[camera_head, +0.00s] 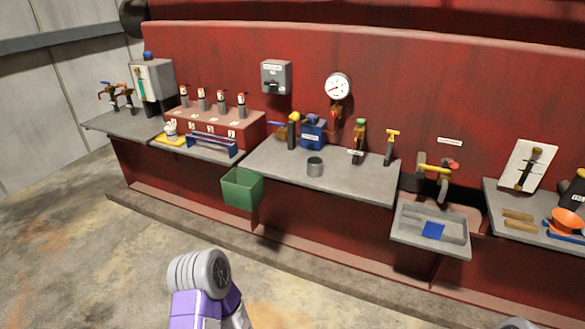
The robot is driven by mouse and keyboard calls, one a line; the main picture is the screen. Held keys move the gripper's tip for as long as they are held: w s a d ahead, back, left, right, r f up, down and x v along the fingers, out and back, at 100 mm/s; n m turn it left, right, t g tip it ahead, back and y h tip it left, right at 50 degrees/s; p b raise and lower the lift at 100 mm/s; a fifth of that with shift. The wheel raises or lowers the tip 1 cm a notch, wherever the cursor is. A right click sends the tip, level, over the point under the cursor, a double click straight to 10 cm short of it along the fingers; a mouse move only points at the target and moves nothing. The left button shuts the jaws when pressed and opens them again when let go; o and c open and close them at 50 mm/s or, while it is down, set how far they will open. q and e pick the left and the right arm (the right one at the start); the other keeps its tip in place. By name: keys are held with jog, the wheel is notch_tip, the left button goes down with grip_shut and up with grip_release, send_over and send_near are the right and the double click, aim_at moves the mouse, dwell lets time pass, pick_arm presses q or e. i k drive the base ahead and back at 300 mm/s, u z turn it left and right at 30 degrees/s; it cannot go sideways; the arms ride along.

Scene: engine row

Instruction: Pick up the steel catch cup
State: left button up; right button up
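A small round grey metal cup (315,167), which looks like the steel catch cup, stands upright on the middle grey counter (275,170), near its front edge. Nothing touches it. Part of one of my arms, grey and purple, shows at the bottom left of the view, well below and in front of the counter. Neither gripper's fingers can be seen.
Blue and yellow valve fittings (312,135) and a green-topped fitting (359,140) stand behind the cup. A green bin (242,188) hangs at the counter's front left. A grey tray (431,229) with a blue piece juts out at right. The counter around the cup is clear.

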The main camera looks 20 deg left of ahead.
aim_at(314, 163)
jog(key=u, duration=0.75)
jog(key=i, duration=0.8)
jog(key=u, duration=0.55)
